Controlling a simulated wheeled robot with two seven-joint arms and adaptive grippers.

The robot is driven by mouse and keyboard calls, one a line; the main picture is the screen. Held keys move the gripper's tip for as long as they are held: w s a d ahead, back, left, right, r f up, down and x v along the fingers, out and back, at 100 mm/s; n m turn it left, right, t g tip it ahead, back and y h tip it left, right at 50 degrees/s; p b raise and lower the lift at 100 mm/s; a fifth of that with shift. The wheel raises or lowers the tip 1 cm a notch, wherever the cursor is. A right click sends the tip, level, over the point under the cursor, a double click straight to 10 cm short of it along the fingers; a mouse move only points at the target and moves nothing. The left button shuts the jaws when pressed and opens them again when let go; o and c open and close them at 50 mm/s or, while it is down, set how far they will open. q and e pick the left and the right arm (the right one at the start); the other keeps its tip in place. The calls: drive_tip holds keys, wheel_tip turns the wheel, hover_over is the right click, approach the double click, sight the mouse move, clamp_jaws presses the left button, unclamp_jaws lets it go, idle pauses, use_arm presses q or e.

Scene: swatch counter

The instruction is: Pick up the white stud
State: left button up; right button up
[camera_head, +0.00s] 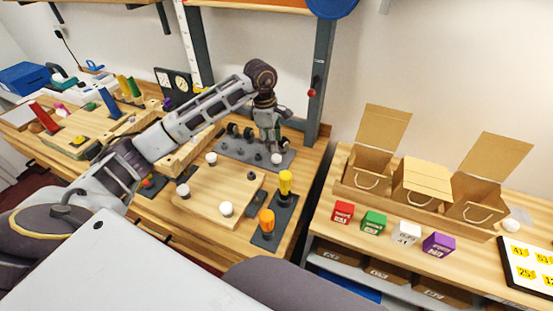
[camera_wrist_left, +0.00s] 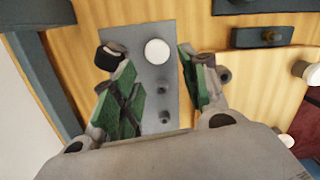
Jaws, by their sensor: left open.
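A round white stud (camera_head: 277,158) stands at the right end of a dark grey plate (camera_head: 228,150) on the wooden workbench. In the left wrist view the white stud (camera_wrist_left: 157,51) shows as a plain round top on the grey plate (camera_wrist_left: 152,28). My left gripper (camera_head: 271,143) points down over this plate, close to the stud. In the wrist view its green-padded fingers (camera_wrist_left: 156,68) are apart, with the stud seen between and just beyond their tips. Nothing is held. My right gripper is not in view.
Dark round pieces stand on the grey plate.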

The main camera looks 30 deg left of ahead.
sight(276, 157)
use_arm(q)
drive_tip(key=f, duration=0.3)
drive_tip(key=shift+d, duration=0.2)
drive_tip(key=shift+f, duration=0.45)
drive_tip(key=shift+w+d+f+p, duration=0.15)
drive_tip(key=shift+d+f+p, duration=0.15)
drive_tip(key=shift+f, duration=0.4)
wheel_tip(276, 157, down, 3)
drive_tip(key=shift+w+d+r, duration=0.15)
drive_tip(key=shift+f+p, duration=0.3)
drive_tip(key=shift+f, duration=0.2)
drive_tip(key=shift+c, duration=0.4)
drive_tip(key=c, duration=0.5)
drive_tip(key=shift+o, duration=0.2)
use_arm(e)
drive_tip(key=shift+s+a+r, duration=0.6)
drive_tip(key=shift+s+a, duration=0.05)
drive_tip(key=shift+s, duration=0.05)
